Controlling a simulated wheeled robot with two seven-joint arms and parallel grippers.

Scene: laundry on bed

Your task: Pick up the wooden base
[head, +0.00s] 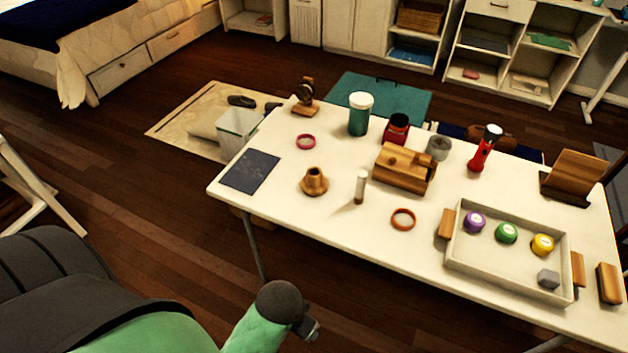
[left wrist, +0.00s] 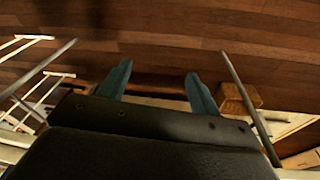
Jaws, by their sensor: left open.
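A small flared wooden piece with a hole in its top, likely the wooden base (head: 314,182), stands upright on the white table (head: 330,238), left of centre. A wooden stand with a dark round top (head: 305,108) is at the table's far left corner; I cannot tell for sure which of the two is meant. My left gripper (head: 309,328) is low in front of the table, apart from everything on it. In the left wrist view its two blue fingers are spread and empty (left wrist: 160,88), with floor beyond them. My right gripper is not in view.
Near the flared piece are a dark mat (head: 250,171), a pink ring (head: 306,141), a white-topped small tube (head: 360,186) and a wooden barrel-like block (head: 405,168). An orange ring (head: 403,219) and a tray (head: 500,268) with coloured round items lie to the right.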

